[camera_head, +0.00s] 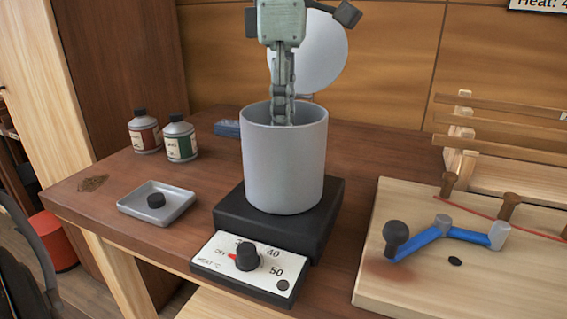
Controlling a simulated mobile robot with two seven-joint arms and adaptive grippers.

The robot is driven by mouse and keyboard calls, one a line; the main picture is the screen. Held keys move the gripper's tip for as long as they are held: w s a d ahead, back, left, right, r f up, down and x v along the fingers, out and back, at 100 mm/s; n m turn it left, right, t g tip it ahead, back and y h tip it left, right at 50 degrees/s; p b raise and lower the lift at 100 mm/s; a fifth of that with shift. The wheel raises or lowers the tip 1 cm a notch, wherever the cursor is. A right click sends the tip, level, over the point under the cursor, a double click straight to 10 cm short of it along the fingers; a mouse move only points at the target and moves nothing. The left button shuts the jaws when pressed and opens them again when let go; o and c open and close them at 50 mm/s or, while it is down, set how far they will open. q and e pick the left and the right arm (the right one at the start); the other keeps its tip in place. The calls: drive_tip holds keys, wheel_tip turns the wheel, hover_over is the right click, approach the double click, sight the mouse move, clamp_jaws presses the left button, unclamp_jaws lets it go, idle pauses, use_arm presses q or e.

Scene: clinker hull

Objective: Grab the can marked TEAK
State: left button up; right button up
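Two small dark-capped cans stand upright at the back left of the brown bench. One has a red-brown label (146,136). The other, just right and nearer, has a green label (181,145). The print on both is too small for me to read, so I cannot tell which says TEAK. My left gripper (283,112) hangs down at the mouth of a grey pot (284,168), well to the right of both cans. Its fingertips are partly hidden by the pot rim, and I cannot tell whether they are open. My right gripper is not in view.
The pot stands on a black heater (255,235) with a dial panel. A grey tray (140,205) with a dark round piece lies in front of the cans. A pale disc (325,62) shows behind my gripper. A wooden board (430,275) with blue bars lies right.

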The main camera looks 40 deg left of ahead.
use_arm(q)
clamp_jaws()
drive_tip(key=shift+r, duration=0.15)
idle(0.4)
